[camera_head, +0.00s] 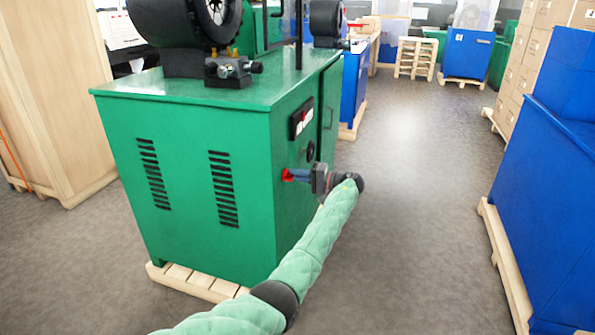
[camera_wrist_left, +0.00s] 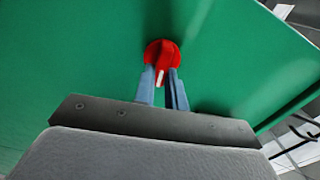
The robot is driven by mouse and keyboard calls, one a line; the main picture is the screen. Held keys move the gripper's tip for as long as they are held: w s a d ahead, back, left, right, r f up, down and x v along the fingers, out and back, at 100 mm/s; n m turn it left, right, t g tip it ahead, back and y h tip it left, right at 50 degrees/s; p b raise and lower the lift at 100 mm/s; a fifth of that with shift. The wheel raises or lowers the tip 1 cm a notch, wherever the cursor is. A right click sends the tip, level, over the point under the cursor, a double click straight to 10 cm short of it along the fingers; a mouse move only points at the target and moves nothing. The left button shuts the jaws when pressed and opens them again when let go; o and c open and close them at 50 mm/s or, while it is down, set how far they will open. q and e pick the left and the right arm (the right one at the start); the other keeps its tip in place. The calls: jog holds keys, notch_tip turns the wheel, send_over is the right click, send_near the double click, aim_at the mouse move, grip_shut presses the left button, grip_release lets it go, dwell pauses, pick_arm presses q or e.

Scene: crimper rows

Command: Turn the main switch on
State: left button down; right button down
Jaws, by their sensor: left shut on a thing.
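The main switch (camera_head: 288,175) is a red rotary knob on the right-hand side panel of the green crimper cabinet (camera_head: 200,190). It also shows in the left wrist view (camera_wrist_left: 161,54), with a white mark on its grip. My left gripper (camera_head: 297,174) is at the knob, its arm coming from below. In the left wrist view its two blue-grey fingers (camera_wrist_left: 162,84) are shut on the knob's lower part. The white mark points down, slightly left, between the fingers. The fingers partly hide the knob's grip. My right gripper is not in view.
A dark panel with switches (camera_head: 302,118) and a black round fitting (camera_head: 310,151) sit above the knob. The cabinet stands on a wooden pallet (camera_head: 195,282). Blue cabinets (camera_head: 545,200) stand at the right. The grey floor (camera_head: 420,180) between is clear.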

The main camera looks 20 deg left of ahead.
pick_arm(q)
jog(key=shift+m+p, duration=0.55)
jog(key=shift+m, duration=0.25)
jog(key=shift+d, duration=0.1)
jog(key=c, duration=1.5)
grip_release()
jog(key=shift+f, duration=0.1)
jog(key=shift+o, duration=0.3)
jog(key=d, duration=0.7)
jog(key=shift+d+b, duration=0.4)
jog(key=shift+b, duration=0.05)
